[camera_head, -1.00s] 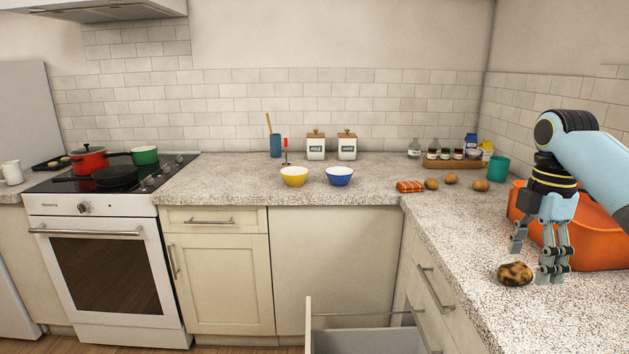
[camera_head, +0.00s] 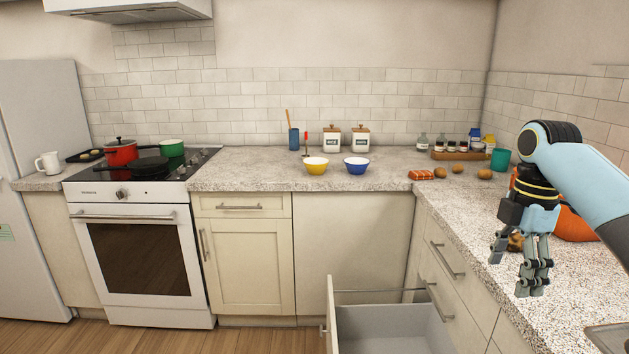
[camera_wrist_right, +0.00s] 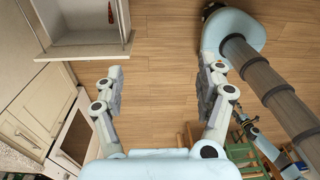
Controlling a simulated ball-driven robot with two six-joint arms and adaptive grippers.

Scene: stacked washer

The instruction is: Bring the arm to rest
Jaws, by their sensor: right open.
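My right arm (camera_head: 590,180) comes in from the right in the head view, bent at a dark elbow-like joint. Its right gripper (camera_head: 513,273) hangs with its fingers pointing down, in front of the right-hand counter. In the right wrist view the same gripper (camera_wrist_right: 162,80) has its two fingers wide apart, with only wooden floor between and beyond them. It holds nothing.
An open grey drawer (camera_head: 392,325) juts out below the counter; it also shows in the wrist view (camera_wrist_right: 85,38) with something red inside. A brown mottled potato (camera_head: 514,243) and an orange container (camera_head: 574,226) are partly hidden behind the gripper. Floor (camera_wrist_right: 165,45) is clear beneath.

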